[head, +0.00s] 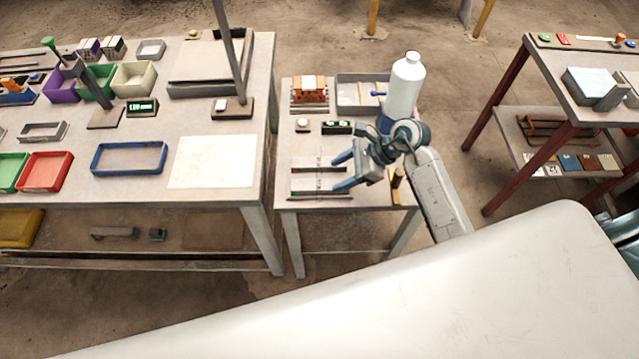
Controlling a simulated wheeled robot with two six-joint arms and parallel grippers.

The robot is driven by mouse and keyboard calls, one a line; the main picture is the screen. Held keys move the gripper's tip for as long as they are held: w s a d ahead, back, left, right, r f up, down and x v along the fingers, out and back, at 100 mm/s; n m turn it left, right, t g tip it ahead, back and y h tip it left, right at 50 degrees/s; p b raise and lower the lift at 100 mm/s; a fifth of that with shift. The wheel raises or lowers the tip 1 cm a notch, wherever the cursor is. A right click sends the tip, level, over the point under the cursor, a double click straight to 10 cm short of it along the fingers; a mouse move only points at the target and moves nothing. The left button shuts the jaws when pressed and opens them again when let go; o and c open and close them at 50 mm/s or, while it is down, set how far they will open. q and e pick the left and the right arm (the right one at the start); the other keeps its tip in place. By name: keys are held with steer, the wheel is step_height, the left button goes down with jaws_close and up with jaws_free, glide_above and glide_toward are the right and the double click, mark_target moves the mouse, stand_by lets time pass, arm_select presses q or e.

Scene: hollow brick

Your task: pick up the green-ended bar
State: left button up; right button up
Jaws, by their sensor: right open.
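Two thin dark bars lie crosswise on the small middle table (287,150). The far bar (315,169) looks dark reddish. The near bar (310,193) seems to show a greenish tint towards its left end, but its ends are too small to be sure. My right gripper (343,172) is open, with blue fingers pointing left over the right ends of these bars. Nothing is between its fingers. I cannot tell its height above the table. My left gripper is not in view.
A white bottle (404,88) stands behind my right gripper, near a grey tray (352,94). An orange object (309,90) sits at the back left. The large left table (225,199) holds several bins.

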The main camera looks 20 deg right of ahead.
mark_target(320, 184)
steer(key=shift+w+a+f, duration=0.1)
steer(key=shift+a+f, duration=0.35)
steer(key=shift+a, duration=0.05)
steer(key=shift+a+f+p, duration=0.15)
steer(key=shift+p, duration=0.25)
steer(key=p+x, duration=0.2)
steer(key=x, duration=0.2)
steer(key=shift+w+f+p, duration=0.15)
steer(key=shift+f+p, duration=0.05)
steer(key=shift+p, duration=0.1)
steer(key=shift+f, duration=0.35)
steer(key=shift+c, duration=0.5)
steer(key=shift+w, duration=0.1)
steer(key=c, duration=1.2)
steer(key=shift+o, duration=0.2)
